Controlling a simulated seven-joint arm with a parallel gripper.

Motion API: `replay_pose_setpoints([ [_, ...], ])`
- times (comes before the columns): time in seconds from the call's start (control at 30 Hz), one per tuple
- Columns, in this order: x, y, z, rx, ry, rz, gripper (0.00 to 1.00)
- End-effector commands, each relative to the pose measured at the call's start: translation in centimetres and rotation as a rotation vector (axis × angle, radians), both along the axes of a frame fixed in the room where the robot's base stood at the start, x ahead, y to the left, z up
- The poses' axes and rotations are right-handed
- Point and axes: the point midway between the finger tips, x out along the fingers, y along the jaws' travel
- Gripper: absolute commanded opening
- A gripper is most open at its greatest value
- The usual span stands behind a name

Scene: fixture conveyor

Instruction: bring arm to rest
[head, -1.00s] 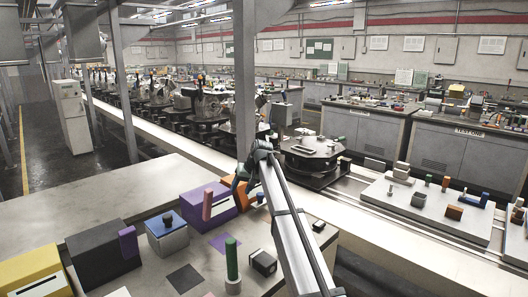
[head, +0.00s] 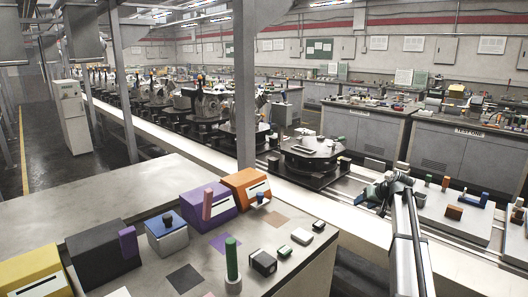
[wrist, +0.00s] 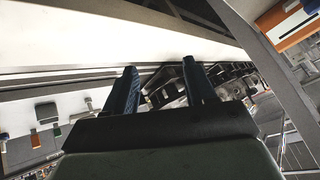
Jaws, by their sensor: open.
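My gripper (head: 366,197) is in the right half of the head view, over the near edge of the conveyor line and in front of the grey plate (head: 455,232) with small parts. In the wrist view my gripper (wrist: 160,72) shows two dark fingers spread apart with nothing between them. The gripper is open and empty. My arm hides part of the plate's left side.
On the near table stand an orange box (head: 244,187), a purple box (head: 222,215), a black box (head: 100,255), a yellow box (head: 40,276) and a green cylinder (head: 232,257). A dark octagonal fixture (head: 312,150) stands on the line left of my gripper.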

Motion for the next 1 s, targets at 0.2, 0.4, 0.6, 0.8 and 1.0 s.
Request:
replay_pose_setpoints([
  [0.2,-4.0,-4.1,-5.4,-0.001,0.026,-0.054,0.55],
  [0.4,-6.6,-2.9,-11.5,0.005,0.097,-0.061,0.55],
  [0.6,-10.0,0.8,-19.3,0.012,0.208,-0.049,0.55],
  [0.8,-14.7,5.4,-27.2,0.009,0.339,-0.029,0.55],
  [1.0,-20.3,9.7,-34.2,-0.002,0.469,-0.006,0.55],
])
